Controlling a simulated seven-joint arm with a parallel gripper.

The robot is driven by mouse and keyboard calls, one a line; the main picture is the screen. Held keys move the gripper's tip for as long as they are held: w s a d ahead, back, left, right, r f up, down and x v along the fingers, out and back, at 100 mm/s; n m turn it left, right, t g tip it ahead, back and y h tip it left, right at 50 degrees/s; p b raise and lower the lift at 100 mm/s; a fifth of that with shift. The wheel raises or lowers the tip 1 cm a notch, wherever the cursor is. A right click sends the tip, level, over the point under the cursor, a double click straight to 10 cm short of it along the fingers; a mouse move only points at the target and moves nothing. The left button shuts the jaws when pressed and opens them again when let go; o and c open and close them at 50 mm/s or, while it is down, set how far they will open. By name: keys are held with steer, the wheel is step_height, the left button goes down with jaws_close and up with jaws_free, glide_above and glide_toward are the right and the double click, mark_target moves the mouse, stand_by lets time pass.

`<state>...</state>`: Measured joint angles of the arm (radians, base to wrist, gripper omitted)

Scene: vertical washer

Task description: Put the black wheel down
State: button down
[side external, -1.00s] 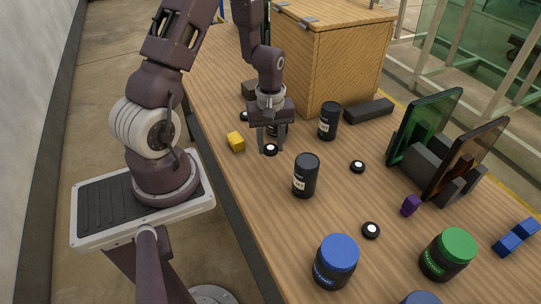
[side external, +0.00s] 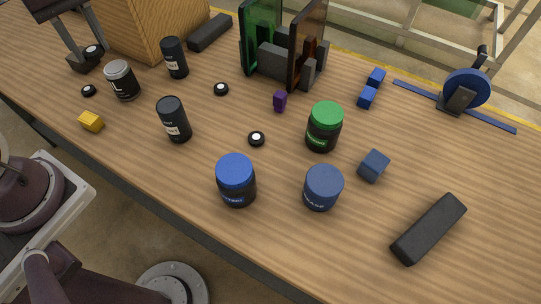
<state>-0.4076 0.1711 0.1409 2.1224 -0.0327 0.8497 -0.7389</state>
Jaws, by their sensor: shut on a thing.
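My gripper (side external: 86,45) is at the top left, partly cut off by the frame edge. Its grey fingers point down and are shut on a black wheel (side external: 93,51) with a white centre. The wheel is just above or beside a dark block (side external: 78,64) near the wooden box; I cannot tell whether it touches the block. Another black wheel (side external: 89,90) lies on the table nearer the yellow cube. Two more lie farther right, one by the black bottles (side external: 221,88) and one near the blue-lidded jar (side external: 257,138).
A silver-lidded jar (side external: 122,80), black bottles (side external: 174,119), and a yellow cube (side external: 91,121) stand near the left. The wooden box (side external: 150,25) rises beside my gripper. Jars, a panel rack (side external: 283,65) and blocks fill the middle and right. Bare wood lies along the front left edge.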

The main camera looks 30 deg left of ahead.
steer(key=w+d+r+m, duration=0.1)
steer(key=w+d+m, duration=0.5)
steer(key=w+d, duration=0.4)
steer(key=m, duration=1.3)
glide_above(325, 180)
steer(key=shift+m, duration=0.3)
step_height(325, 180, down, 16)
steer(key=shift+f, duration=0.1)
steer(key=c, duration=0.9)
jaws_free()
